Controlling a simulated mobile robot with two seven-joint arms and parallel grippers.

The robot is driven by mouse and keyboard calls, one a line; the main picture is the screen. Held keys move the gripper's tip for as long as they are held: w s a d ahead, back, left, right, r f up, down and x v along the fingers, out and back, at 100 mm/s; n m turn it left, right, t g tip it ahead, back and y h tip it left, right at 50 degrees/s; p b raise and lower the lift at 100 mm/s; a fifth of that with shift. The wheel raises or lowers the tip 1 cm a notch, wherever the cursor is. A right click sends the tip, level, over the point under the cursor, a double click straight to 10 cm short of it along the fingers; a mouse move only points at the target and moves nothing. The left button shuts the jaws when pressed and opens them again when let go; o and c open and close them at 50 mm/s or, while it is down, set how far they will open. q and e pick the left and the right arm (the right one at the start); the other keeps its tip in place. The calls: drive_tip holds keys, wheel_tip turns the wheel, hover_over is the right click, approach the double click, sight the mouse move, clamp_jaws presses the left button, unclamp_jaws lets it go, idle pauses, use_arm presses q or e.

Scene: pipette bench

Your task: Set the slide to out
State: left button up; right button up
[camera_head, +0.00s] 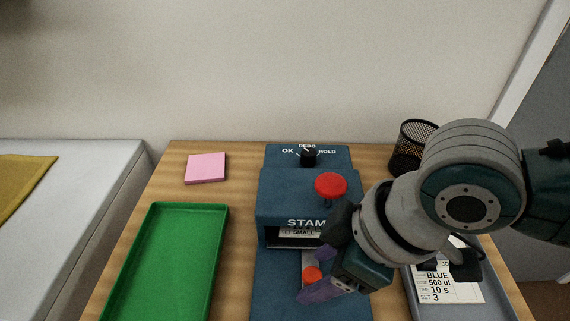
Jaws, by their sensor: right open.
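A blue stamp machine (280,205) stands on the wooden bench, with a red button (331,186) on top and a dark opening in its front. A pale slide (308,258) runs forward from the opening, with an orange-red knob (312,273) on it. A label reading SMALL shows inside the opening. My right gripper (318,287) is open, its purple fingertip close to the knob, just in front of it. Whether it touches the knob I cannot tell. The gripper and wrist hide part of the slide and the machine's right side. My left gripper is out of view.
A green tray (222,214) lies at the left, with a pink pad (206,168) behind it. A dial (309,158) marked OK, REDO and HOLD sits behind the machine's housing. A black mesh cup (408,150) and a grey tray (497,296) with a printed card (452,286) are at the right.

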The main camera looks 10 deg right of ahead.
clamp_jaws()
idle(0.4)
idle(0.9)
